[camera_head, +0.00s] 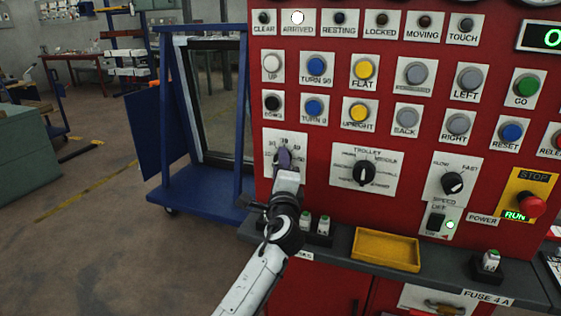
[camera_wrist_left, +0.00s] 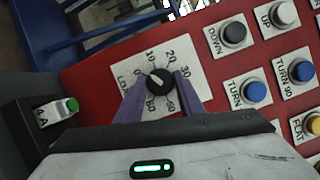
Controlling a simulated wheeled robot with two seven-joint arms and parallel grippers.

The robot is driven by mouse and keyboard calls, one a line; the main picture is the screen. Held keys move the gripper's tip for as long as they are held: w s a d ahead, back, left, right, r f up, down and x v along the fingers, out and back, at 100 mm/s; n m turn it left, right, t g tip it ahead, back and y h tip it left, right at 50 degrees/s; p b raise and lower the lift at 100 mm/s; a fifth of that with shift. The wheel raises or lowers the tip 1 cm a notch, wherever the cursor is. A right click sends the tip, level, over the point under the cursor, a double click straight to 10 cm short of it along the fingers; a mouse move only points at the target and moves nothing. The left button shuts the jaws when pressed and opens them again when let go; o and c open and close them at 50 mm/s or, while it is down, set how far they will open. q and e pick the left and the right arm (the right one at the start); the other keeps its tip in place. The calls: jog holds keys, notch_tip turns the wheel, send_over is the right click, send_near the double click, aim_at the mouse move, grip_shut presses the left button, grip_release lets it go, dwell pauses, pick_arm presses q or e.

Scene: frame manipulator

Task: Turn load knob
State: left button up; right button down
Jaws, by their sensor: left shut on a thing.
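The black load knob (camera_wrist_left: 160,79) sits on a white plate (camera_wrist_left: 195,60) on the red panel, in the wrist view. Its dial shows 10, 20 and 30, with other marks partly hidden. A pale mark on the knob faces its upper left, roughly toward the 10 side. My left gripper (camera_wrist_left: 161,88) is shut on the knob, with one purple finger on each side. In the head view my left gripper (camera_head: 285,160) covers the knob, and the load plate (camera_head: 270,139) shows around it. My right gripper is in neither view.
The trolley knob (camera_head: 366,173) is right of the load plate, with the speed knob (camera_head: 453,183) farther right. Rows of push buttons lie above. A red stop button (camera_head: 530,205) is at right. A yellow tray (camera_head: 386,249) rests on the ledge below.

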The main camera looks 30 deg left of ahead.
pick_arm(q)
jog(key=n+g+p, duration=0.1)
jog(key=n, duration=0.1)
jog(key=shift+r+n, duration=0.1)
jog(key=shift+n, duration=0.2)
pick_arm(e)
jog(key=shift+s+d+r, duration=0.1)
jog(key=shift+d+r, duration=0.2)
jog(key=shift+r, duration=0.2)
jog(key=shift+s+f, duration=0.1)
pick_arm(q)
jog(key=o, duration=1.1)
jog(key=shift+c, duration=0.2)
